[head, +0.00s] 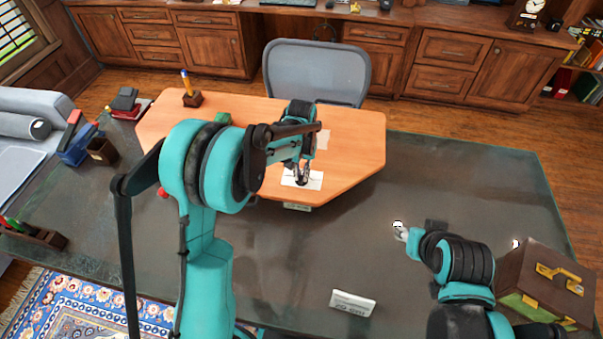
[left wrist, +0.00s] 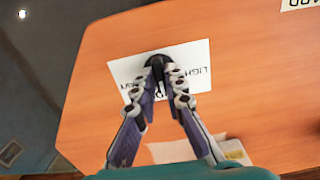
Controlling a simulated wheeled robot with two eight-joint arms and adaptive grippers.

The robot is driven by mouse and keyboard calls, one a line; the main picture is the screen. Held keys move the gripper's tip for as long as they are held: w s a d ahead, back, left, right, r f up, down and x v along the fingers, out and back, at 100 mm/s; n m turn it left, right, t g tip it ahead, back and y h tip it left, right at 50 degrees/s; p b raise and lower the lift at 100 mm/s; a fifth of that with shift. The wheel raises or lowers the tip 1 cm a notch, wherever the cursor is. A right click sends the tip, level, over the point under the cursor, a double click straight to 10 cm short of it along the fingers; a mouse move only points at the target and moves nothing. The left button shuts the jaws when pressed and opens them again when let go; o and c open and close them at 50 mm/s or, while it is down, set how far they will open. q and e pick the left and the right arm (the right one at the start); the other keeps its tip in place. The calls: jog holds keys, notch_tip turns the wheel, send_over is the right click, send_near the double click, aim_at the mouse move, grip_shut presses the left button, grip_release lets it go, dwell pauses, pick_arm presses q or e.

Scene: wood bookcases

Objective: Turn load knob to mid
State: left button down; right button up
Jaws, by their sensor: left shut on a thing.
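The load knob is a small dark knob (left wrist: 157,62) on a white card (left wrist: 190,58) with printed words, one of which reads "LIGH…". The card (head: 313,183) lies near the front edge of the orange wooden board in the head view. My left gripper (head: 303,180) reaches down over it, shut on the knob. In the left wrist view the two fingers (left wrist: 158,75) come together at the knob and hide part of it and of the lettering. The knob's pointer direction cannot be made out. My right gripper (head: 399,231) hovers over the dark table, its jaw opening unclear.
The orange board (head: 350,140) rests on the dark table (head: 470,180). A small label plate (head: 297,207) is at its front edge. A pen holder (head: 192,99) stands at its far left. A white plate (head: 352,302) lies nearer me. A brown box (head: 545,285) stands at right.

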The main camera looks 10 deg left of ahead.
dwell(0.4)
pick_arm(q)
jog(key=c, duration=1.6)
grip_release()
jog(key=shift+r, duration=0.15)
notch_tip(320, 180, up, 12)
jog(key=shift+f, duration=0.15)
